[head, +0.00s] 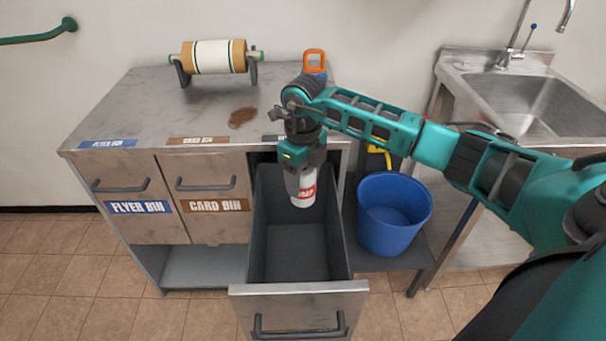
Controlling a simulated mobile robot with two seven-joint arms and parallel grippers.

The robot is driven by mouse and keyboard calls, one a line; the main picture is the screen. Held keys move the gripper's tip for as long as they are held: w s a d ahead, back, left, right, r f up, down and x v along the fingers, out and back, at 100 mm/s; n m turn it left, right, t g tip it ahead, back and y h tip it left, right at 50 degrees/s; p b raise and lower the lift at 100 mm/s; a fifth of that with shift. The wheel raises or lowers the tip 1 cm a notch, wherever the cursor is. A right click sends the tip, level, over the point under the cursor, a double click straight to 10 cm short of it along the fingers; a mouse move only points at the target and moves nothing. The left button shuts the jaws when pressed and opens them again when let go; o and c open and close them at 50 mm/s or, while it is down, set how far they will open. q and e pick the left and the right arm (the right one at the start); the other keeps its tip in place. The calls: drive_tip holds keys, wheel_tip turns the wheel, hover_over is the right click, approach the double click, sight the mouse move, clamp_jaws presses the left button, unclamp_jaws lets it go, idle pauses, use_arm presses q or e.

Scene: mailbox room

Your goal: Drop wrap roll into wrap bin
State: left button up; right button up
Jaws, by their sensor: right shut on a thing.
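The wrap roll (303,192) is a white cylinder with a red label marked "WRAP". My right gripper (301,171) is shut on its upper end and holds it upright over the back part of the open wrap bin (298,297). The bin is a pulled-out drawer with dark inner walls, a metal front and a dark handle. Its visible floor is empty. The bin's label on the counter edge is mostly hidden by my right arm. My left gripper is not in view.
The closed flyer bin (128,208) and card bin (210,207) are left of the open drawer. A paper roll on a stand (214,57) and a brown patch (242,116) are on the counter.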

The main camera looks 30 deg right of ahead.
drive_tip(key=o, duration=1.1)
drive_tip(key=shift+r, duration=0.1)
wheel_tip(320, 180, up, 13)
drive_tip(key=shift+f+p, duration=0.1)
drive_tip(key=shift+p, duration=0.25)
drive_tip(key=shift+a, duration=0.1)
